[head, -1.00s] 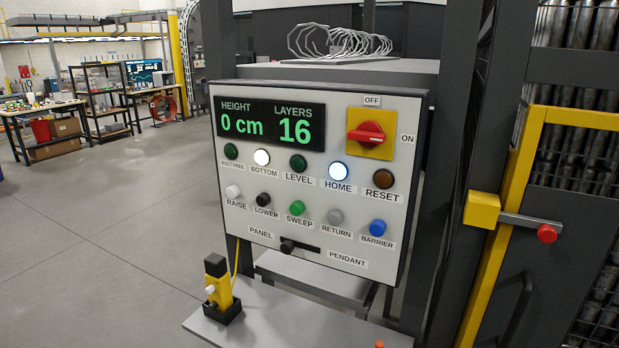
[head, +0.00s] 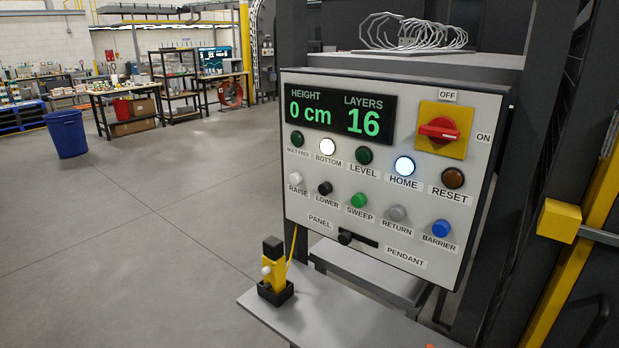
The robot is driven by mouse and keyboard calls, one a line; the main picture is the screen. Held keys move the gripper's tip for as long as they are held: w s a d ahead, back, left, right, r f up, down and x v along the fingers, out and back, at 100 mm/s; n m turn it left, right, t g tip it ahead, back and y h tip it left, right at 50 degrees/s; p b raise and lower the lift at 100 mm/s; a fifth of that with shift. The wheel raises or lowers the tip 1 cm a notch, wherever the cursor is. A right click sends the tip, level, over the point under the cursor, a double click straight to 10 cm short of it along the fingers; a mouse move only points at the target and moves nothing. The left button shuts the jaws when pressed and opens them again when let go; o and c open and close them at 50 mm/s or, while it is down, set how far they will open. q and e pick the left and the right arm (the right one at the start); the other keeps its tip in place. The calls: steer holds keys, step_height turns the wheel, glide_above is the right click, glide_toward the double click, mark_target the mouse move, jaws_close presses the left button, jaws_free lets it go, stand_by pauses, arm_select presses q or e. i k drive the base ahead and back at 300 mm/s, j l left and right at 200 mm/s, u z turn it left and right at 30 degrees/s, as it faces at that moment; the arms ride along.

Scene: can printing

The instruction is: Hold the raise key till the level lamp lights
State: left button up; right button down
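The control panel (head: 300,210) faces me right of the middle in the head view. The white raise key (head: 296,178) is at the left end of its key row. The level lamp (head: 364,155) is dark green and unlit. The white bottom lamp (head: 327,147) and home lamp (head: 404,166) are lit. The display (head: 340,118) reads height 0 cm and layers 16. The red rotary switch (head: 438,130) lies across its yellow plate, toward ON. The selector lever (head: 346,238) sits at the panel end of its slot. Neither gripper is in view.
A yellow-framed gate (head: 570,262) is at the right. Open floor (head: 140,230) lies to the left, with a blue bin (head: 67,134) farther back.

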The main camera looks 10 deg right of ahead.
mark_target(295, 179)
steer(key=i+j+z, duration=0.4)
steer(key=j, duration=0.2)
steer(key=i+j+z, duration=0.45)
steer(key=j, duration=0.25)
steer(key=j+z, duration=0.2)
steer(key=j, duration=0.2)
